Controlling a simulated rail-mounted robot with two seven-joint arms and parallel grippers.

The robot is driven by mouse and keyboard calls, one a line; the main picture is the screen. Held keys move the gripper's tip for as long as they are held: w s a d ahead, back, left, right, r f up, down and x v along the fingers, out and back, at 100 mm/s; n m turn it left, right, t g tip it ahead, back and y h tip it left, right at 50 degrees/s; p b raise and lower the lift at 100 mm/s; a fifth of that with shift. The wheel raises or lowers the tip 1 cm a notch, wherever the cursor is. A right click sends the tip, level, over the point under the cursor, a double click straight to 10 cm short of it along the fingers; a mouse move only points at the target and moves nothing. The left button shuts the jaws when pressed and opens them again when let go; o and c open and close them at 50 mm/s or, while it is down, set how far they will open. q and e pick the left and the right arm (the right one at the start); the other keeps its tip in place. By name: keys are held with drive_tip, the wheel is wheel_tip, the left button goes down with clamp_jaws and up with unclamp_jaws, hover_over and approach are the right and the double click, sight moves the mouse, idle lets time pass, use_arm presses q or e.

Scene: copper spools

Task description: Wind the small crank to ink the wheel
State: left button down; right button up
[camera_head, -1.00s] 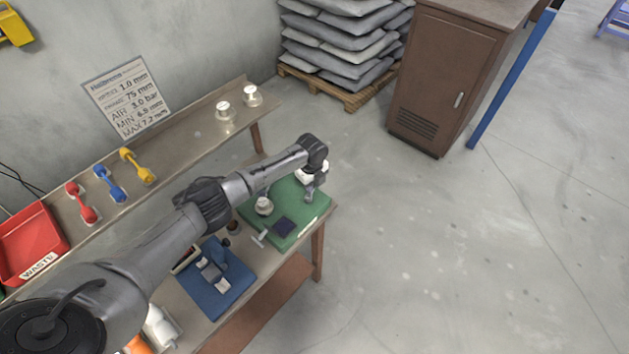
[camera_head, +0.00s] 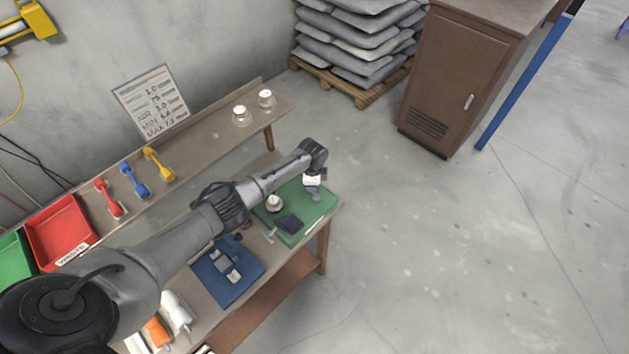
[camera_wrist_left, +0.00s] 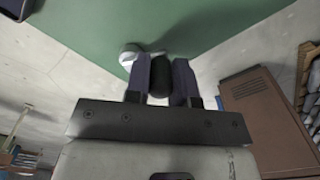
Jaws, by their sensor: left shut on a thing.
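My left gripper (camera_head: 314,190) is over the far right part of a green base (camera_head: 318,207). In the left wrist view its two dark fingers (camera_wrist_left: 158,80) are shut on a black knob (camera_wrist_left: 158,72), which looks like the small crank's handle. A pale round part (camera_wrist_left: 130,55) shows beside the knob; the rest of the crank is hidden. The base carries a whitish round piece (camera_head: 274,203) and a dark square pad (camera_head: 293,224). I cannot tell clearly which part is the inked wheel. My right gripper is not in view.
A blue base with a grey fixture (camera_head: 228,268) sits nearer on the bench. A shelf behind holds two pale spools (camera_head: 241,116), coloured handles (camera_head: 133,181) and a red bin (camera_head: 60,234). A brown cabinet (camera_head: 460,80) stands beyond. Open floor lies to the right.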

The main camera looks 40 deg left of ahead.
use_arm(q)
drive_tip(key=shift+s+n, duration=0.1)
drive_tip(key=shift+n, duration=0.4)
drive_tip(key=c, duration=1)
unclamp_jaws()
drive_tip(key=shift+o, duration=0.2)
drive_tip(key=shift+r, duration=0.1)
wheel_tip(320, 180, up, 14)
drive_tip(key=p, duration=0.1)
